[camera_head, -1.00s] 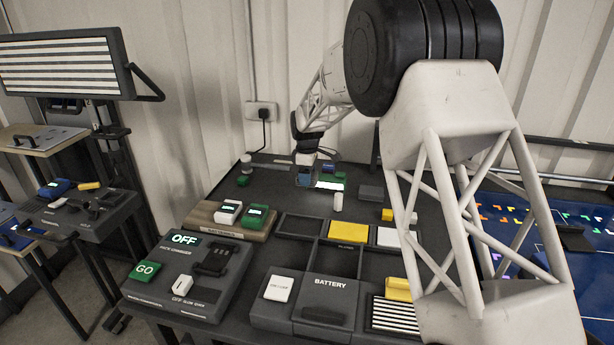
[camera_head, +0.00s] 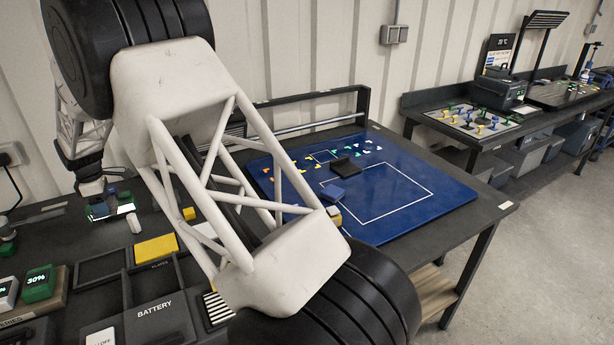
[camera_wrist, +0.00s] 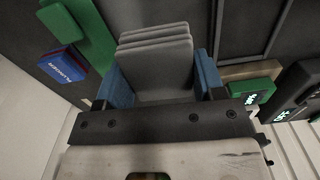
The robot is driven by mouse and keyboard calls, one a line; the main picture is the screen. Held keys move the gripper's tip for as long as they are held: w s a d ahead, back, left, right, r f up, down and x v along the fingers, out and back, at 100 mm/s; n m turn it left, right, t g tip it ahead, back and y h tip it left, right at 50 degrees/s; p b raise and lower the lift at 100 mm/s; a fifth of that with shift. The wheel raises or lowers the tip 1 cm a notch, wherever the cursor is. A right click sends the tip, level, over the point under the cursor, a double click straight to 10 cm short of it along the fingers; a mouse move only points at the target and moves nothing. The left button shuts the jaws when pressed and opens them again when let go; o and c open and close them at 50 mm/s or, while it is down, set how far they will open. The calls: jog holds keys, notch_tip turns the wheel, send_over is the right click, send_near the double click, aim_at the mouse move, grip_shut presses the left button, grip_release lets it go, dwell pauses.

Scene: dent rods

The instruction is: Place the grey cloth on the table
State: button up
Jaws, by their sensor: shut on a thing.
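The grey cloth (camera_wrist: 155,62) shows in the wrist view as a folded, layered grey piece between the two blue fingers of my gripper (camera_wrist: 160,80). The gripper is shut on it. In the head view my gripper (camera_head: 108,205) is at the left, low over the back of the dark table (camera_head: 62,232). There the cloth is too small to make out. I cannot tell whether the cloth touches the table.
A blue mat (camera_head: 410,205) with a white outline and small coloured pieces covers the right of the bench. A white cylinder (camera_head: 134,222), a yellow plate (camera_head: 156,249) and a battery box (camera_head: 158,318) are near the gripper. A blue plunger block (camera_wrist: 64,64) lies left in the wrist view.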

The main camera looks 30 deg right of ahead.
jog(key=s+d+m, duration=0.2)
jog(key=d+m, duration=0.2)
jog(key=d, duration=2.9)
jog(key=s+d+m, duration=0.1)
jog(key=s+d, duration=0.3)
jog(key=d, duration=0.5)
jog(key=s+d+f+m, duration=0.1)
jog(key=s+d, duration=0.4)
jog(key=d, duration=0.5)
jog(key=s+d+f+m, duration=0.1)
jog(key=s+d+m, duration=0.1)
jog(key=s+d, duration=0.3)
jog(key=shift+s+d+f, duration=0.1)
jog(key=shift+d, duration=1)
jog(key=shift+s+d+f, duration=0.1)
jog(key=shift+d, duration=1)
jog(key=shift+w, duration=0.2)
send_over(305, 176)
jog(key=shift+w+f, duration=0.1)
jog(key=shift+f, duration=0.65)
jog(key=shift+f, duration=1.75)
jog(key=shift+f, duration=0.1)
